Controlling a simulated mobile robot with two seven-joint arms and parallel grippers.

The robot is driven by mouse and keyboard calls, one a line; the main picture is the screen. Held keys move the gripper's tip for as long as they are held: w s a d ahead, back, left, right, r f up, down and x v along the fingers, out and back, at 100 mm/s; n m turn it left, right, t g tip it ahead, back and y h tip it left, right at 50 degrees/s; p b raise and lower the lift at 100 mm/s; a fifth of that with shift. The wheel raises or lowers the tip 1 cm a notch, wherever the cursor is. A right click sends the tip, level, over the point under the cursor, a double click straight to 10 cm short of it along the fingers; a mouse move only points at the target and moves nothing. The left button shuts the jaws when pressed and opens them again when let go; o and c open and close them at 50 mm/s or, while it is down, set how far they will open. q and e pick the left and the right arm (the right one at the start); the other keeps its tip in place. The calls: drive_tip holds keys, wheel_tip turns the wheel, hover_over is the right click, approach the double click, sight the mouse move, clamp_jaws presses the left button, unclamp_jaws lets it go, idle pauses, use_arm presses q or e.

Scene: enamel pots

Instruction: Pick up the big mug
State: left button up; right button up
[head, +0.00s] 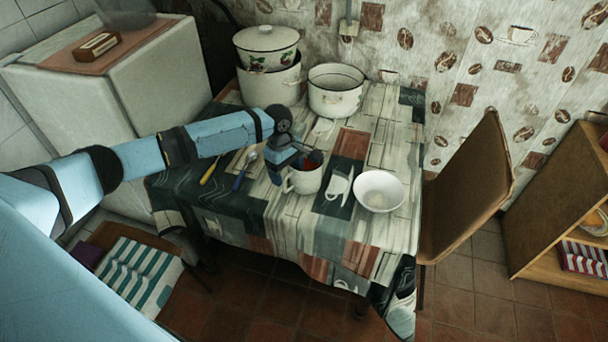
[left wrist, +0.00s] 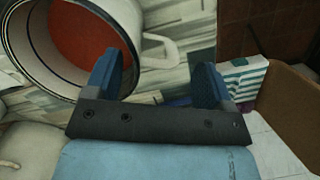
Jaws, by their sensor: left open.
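The big mug (head: 305,180) is white with a dark rim and a red inside. It stands upright on the table, its handle toward the left in the head view. In the left wrist view the mug (left wrist: 20,50) fills the upper left, and its handle (left wrist: 170,50) shows in the gap between my fingers. My left gripper (left wrist: 162,78) is open and empty, close to the mug's handle side. In the head view the left gripper (head: 299,156) is at the mug's rim and partly hides it. I cannot tell whether a finger touches it. My right gripper is not in view.
A white bowl (head: 379,191) stands right of the mug. Cutlery with yellow (head: 210,172) and blue (head: 240,178) handles lies to the left. A white pot (head: 335,97) and a lidded pot (head: 268,58) stand at the back. A chair (head: 470,185) is at the right.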

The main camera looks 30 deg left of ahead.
use_arm(q)
drive_tip(key=shift+d+f, duration=0.2)
drive_tip(key=shift+f, duration=1.25)
drive_tip(key=shift+w+r, duration=0.1)
clamp_jaws()
drive_tip(key=shift+r, duration=0.15)
wheel_tip(320, 180, up, 20)
drive_tip(key=p, duration=0.1)
drive_tip(key=shift+f, duration=0.25)
